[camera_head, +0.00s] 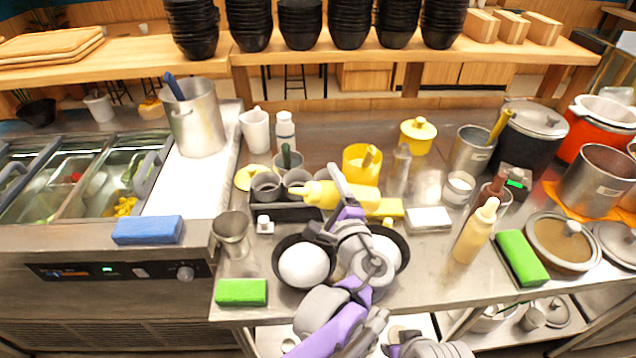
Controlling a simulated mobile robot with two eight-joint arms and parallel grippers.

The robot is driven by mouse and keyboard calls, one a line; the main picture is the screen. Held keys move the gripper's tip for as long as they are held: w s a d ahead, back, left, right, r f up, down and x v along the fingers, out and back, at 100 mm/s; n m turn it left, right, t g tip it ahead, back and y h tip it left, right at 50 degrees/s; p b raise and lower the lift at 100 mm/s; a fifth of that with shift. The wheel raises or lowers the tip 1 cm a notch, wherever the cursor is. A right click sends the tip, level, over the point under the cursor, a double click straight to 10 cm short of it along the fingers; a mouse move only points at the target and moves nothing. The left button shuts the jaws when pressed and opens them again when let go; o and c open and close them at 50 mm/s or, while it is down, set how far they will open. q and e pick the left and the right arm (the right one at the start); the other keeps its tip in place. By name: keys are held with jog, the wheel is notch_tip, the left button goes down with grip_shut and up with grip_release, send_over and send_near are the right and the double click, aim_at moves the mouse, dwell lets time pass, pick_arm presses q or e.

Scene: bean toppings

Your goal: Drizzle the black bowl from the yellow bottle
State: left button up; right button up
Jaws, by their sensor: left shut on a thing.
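My left gripper (345,192) is shut on the yellow bottle (362,196). The bottle lies nearly level in the grip, with its narrow nozzle toward the left, over the grey cups. A black bowl (281,279) stands on the steel counter with a large white rounded mass in it. The bottle is farther back than this bowl in the picture. A second black bowl (402,250) stands to its right, mostly hidden behind my left arm. My right gripper is not seen; only pale grey links of mine show at the bottom edge.
A cream bottle (474,232) stands at right, beside a green sponge (521,258). Grey cups in a dark holder (290,212) stand behind the bowls. A metal cup (232,236) and another green sponge (241,292) are at left. Pots crowd the right side.

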pick_arm(q)
jog(key=n, duration=0.7)
jog(key=n+p, duration=0.1)
jog(key=n, duration=0.5)
jog(key=shift+a+n, duration=0.2)
jog(key=shift+n, duration=0.2)
jog(key=a+n, duration=0.1)
jog(key=n, duration=0.1)
jog(key=a+f+n+p, duration=0.1)
jog(key=n, duration=0.1)
jog(key=shift+s+a, duration=0.2)
jog(key=shift+a, duration=0.05)
